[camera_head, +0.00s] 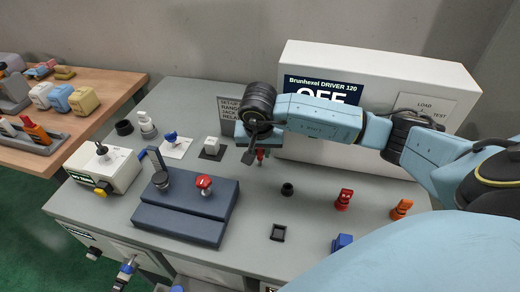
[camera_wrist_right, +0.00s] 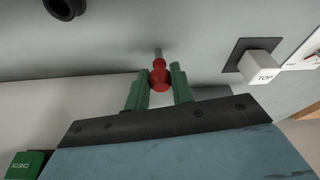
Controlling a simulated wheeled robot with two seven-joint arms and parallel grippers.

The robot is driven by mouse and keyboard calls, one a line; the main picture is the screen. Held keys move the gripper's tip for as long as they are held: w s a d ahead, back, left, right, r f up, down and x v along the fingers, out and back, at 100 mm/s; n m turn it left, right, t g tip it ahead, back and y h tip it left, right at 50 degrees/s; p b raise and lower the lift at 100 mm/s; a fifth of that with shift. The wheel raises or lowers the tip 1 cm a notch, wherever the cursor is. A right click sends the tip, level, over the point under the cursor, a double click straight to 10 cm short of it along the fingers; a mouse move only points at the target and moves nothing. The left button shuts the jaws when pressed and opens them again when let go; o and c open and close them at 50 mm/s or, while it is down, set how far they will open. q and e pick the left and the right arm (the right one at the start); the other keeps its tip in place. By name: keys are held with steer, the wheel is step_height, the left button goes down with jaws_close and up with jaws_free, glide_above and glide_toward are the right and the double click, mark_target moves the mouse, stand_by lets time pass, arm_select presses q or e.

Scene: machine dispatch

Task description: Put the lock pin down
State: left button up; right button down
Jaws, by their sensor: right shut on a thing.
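The lock pin (camera_wrist_right: 159,76) has a red knob-like body and a thin grey metal shank. My right gripper (camera_wrist_right: 156,88) is shut on its red body between two green fingers, with the shank pointing away from the palm toward the grey bench top. In the head view the red of the pin (camera_head: 260,155) shows just below my right gripper (camera_head: 256,148), in front of the white driver box. Whether the shank tip touches the bench I cannot tell. My left gripper is not in view.
The white driver box (camera_head: 375,75) stands at the back right. A white TOP block (camera_wrist_right: 262,66) on a dark square pad is beside the pin. A black ring (camera_head: 287,189), a red piece (camera_head: 343,199) and an orange piece (camera_head: 401,209) stand to the right. A dark blue fixture (camera_head: 180,223) is front left.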

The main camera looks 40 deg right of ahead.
steer(key=shift+f, duration=0.1)
steer(key=c, duration=1.2)
jaws_free()
